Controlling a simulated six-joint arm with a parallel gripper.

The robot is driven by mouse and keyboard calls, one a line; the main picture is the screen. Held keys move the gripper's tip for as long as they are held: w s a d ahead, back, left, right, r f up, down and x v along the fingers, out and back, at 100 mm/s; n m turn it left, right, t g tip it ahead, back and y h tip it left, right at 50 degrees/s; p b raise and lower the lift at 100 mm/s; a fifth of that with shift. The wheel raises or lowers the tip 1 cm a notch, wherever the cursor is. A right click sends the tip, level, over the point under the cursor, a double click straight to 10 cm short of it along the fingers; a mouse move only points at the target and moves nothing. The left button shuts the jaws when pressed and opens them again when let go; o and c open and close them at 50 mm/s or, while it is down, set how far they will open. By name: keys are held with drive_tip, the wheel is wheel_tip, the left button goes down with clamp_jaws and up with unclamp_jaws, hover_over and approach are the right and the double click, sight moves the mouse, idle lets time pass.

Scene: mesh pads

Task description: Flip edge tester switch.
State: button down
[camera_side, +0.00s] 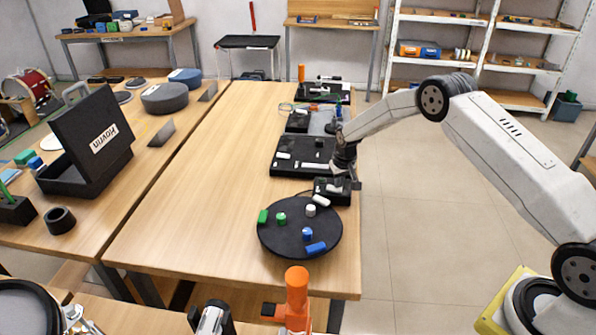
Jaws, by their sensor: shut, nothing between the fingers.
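A small black box (325,190) sits near the right edge of the wooden table, just behind a round black pad; it seems to be the edge tester. My gripper (345,183) is shut and points down at the right part of this box. Nothing shows between its fingers. The switch itself is too small to make out, and my gripper hides part of the box. I cannot tell whether the fingertips touch it.
The round black pad (282,238) in front holds several small green, white and blue pieces. A black flat board (290,167) lies behind the box, with more devices beyond. The table's left half (200,180) is clear. An open black case (70,178) stands on the left table.

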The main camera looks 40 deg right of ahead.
sight(338, 190)
drive_tip(key=shift+r, duration=3.35)
drive_tip(key=shift+s+r, duration=0.1)
drive_tip(key=s+a+r+n, duration=0.2)
drive_tip(key=s+a+r, duration=0.65)
drive_tip(key=s, duration=0.35)
drive_tip(key=s+a+r, duration=0.1)
drive_tip(key=s+a, duration=0.1)
drive_tip(key=s, duration=0.7)
drive_tip(key=s+a+r+n, duration=0.1)
drive_tip(key=s+a, duration=0.1)
drive_tip(key=s, duration=0.7)
drive_tip(key=shift+t, duration=0.4)
